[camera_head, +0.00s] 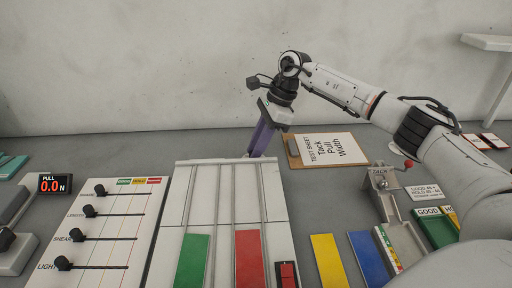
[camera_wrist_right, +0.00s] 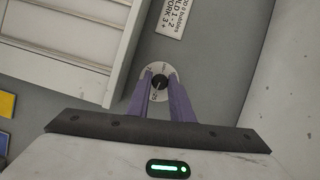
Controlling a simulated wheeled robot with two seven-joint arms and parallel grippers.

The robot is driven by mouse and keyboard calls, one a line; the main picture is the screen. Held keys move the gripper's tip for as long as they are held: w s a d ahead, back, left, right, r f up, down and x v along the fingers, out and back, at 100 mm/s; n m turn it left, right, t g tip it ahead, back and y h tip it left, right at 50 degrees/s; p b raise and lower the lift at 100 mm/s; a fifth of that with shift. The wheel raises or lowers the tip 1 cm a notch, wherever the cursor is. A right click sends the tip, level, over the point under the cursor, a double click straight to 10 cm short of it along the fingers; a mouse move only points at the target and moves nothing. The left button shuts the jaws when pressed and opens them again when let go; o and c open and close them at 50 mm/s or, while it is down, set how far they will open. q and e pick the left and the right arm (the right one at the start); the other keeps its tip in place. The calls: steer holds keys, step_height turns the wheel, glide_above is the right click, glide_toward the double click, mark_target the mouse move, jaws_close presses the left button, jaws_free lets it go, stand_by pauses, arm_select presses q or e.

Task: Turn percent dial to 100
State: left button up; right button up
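The round white dial (camera_wrist_right: 159,67) with printed marks and a dark centre knob (camera_wrist_right: 160,82) shows in the right wrist view. It is hidden in the head view. My right gripper (camera_wrist_right: 158,74) has two purple fingers, one on each side of the knob, with a gap between them. I cannot tell whether they touch it. In the head view my right gripper (camera_head: 249,155) points down behind the far edge of the white panel. My left gripper is not in view.
The white grooved panel (camera_head: 182,205) with coloured blocks lies close in front of the gripper. A test sheet clipboard (camera_head: 355,158) lies to its right. A slider board (camera_head: 110,240) and a red "PULL 0.0 N" display (camera_head: 54,184) are at left. A wall rises behind.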

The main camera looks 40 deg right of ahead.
jaws_close()
